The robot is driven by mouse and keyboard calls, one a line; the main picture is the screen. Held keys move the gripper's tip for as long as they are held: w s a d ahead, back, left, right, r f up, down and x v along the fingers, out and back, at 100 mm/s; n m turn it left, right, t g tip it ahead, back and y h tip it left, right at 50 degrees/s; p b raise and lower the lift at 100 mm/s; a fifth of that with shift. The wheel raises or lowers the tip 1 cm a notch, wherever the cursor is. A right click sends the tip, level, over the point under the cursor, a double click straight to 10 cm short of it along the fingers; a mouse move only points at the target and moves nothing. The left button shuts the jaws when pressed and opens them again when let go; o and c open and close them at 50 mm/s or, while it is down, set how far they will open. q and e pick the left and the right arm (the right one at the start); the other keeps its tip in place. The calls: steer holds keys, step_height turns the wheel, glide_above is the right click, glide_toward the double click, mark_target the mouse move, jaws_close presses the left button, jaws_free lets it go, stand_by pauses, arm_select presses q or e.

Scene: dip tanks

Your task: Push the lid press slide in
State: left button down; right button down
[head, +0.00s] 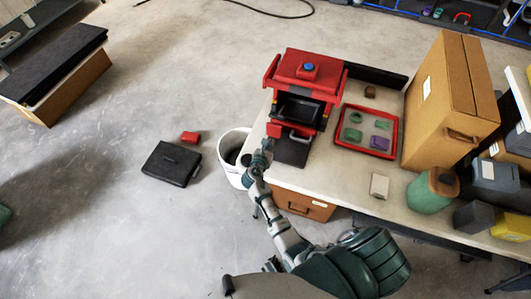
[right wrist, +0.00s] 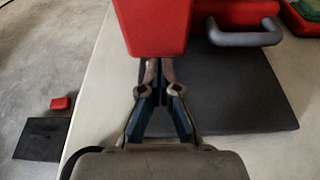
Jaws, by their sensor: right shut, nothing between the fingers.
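The lid press (head: 308,68) is a red machine with a blue knob on top, standing at the left end of the table. A grey handle (head: 299,135) shows at its front, above a dark plate (head: 291,152); I take the handle to be on the slide. In the right wrist view the grey handle (right wrist: 245,38) sits on a red front at the upper right. My right gripper (head: 266,148) is shut and empty, left of the handle. In the right wrist view its fingertips (right wrist: 158,68) are beside a red block (right wrist: 152,25) that hides their surroundings; contact is unclear. My left gripper is not seen.
A red tray (head: 366,154) with green and purple pieces lies right of the press. A large cardboard box (head: 445,95) and a green jar (head: 430,193) stand further right. A white bin (head: 231,160) stands on the floor beside the table's left edge.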

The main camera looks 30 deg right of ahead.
mark_target(275, 128)
steer(key=shift+w+d, duration=0.35)
steer(key=shift+d, duration=0.05)
steer(key=shift+w, duration=0.15)
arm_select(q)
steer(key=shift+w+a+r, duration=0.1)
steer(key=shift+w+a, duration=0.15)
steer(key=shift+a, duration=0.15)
arm_select(e)
steer(key=shift+w+a+r, duration=0.15)
steer(key=shift+a+r, duration=0.05)
steer(key=shift+a, duration=0.05)
